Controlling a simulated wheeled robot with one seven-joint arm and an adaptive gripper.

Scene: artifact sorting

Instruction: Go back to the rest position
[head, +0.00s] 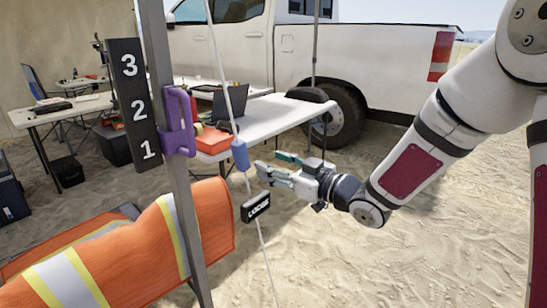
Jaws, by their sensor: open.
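My gripper (274,164) is at the middle of the head view, its fingers pointing left and spread apart. Nothing shows between the fingers. My arm reaches in from the upper right. A thin white cord runs down just left of the fingertips. A blue cylinder (240,155) sits on the cord, close to the fingers. A black tag (256,206) with white lettering is lower on the cord, just below the gripper. I cannot tell whether the fingers touch the cord.
A grey pole (180,190) carries a black board (133,100) numbered 3, 2, 1 and a purple clamp (179,121). An orange reflective vest (210,215) lies at lower left. A white table (275,118) and a white pickup (390,60) stand behind. Sand at lower right is clear.

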